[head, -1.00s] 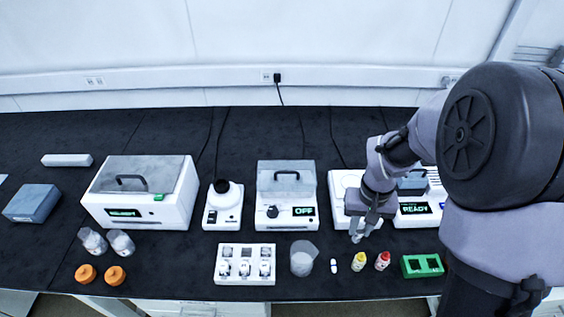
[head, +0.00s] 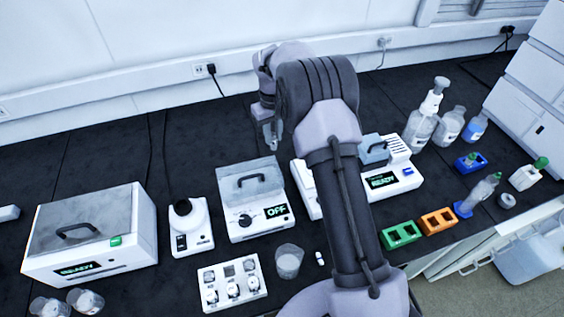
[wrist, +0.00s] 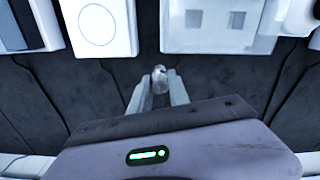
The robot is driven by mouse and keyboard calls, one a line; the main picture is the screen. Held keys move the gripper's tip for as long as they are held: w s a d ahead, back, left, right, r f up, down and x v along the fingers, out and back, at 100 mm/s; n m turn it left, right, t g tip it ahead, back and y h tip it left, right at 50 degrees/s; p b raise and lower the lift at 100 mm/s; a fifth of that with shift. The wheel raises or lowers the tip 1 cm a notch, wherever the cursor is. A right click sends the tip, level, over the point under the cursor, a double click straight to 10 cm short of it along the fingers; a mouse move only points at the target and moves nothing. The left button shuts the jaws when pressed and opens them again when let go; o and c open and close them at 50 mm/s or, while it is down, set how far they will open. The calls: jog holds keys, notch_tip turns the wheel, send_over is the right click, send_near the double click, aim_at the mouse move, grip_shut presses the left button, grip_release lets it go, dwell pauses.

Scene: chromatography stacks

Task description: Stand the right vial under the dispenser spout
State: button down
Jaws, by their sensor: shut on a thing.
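My gripper (head: 271,137) is raised over the back of the bench, near the wall. In the wrist view my gripper (wrist: 159,92) is shut on a small clear vial (wrist: 159,77), which sits between the fingertips. The vial is too small to make out in the head view, and I cannot tell whether it is the right one. A tall bottle with a white pump-like top, apparently the dispenser (head: 424,123), stands at the back right, far from my gripper. Its spout is too small to make out clearly.
A green rack (head: 402,235) and an orange rack (head: 437,222) stand at the front right. Other bottles (head: 449,124) stand beside the dispenser. White instruments, including one marked OFF (head: 255,222), line the bench. My arm hides part of the middle.

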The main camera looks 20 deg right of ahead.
notch_tip(320, 180, down, 12)
jog(key=b, duration=0.3)
jog(key=shift+f+b, duration=0.25)
jog(key=shift+b, duration=0.1)
jog(key=shift+f, duration=0.2)
jog(key=c, duration=1.2)
grip_release()
jog(key=shift+c, duration=0.2)
jog(key=shift+r, duration=0.15)
